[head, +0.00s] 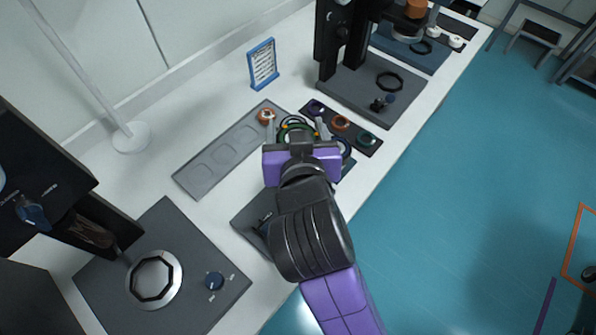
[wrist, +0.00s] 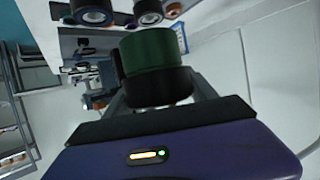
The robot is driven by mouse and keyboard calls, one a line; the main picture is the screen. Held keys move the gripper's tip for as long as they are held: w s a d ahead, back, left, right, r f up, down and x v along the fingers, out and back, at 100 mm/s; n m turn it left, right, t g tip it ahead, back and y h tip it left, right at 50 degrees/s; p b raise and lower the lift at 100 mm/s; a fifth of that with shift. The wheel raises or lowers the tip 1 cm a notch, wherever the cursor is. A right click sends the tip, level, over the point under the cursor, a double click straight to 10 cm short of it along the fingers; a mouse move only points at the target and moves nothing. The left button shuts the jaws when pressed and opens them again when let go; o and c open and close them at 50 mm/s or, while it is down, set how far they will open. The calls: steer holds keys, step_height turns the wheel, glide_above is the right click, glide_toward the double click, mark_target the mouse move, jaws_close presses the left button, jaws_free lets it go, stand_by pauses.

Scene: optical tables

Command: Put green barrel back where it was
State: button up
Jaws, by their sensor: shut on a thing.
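The green barrel, with a black lower band, fills the top middle of the wrist view (wrist: 155,52). My gripper (wrist: 157,92) is shut on it. My wrist and fingers hide most of the held barrel there. The dark strip bears a purple-ringed, an orange-ringed and a green-ringed piece.
A blue-framed sign (head: 263,64) stands behind the grey tray. A black instrument on a dark base (head: 350,88) stands beyond the strip. A grey plate with a ring and blue knob (head: 180,288) lies at lower left. The nearer recesses of the grey tray look empty.

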step_height(320, 180, down, 14)
steer(key=shift+f, duration=0.1)
stand_by(0.4)
steer(key=shift+f, duration=0.15)
steer(key=o, duration=1.7)
steer(key=shift+s, duration=0.4)
steer(key=b+v, duration=0.1)
steer(key=v, duration=1)
steer(key=shift+s+d+r+b, duration=0.1)
steer(key=shift+r+b, duration=0.2)
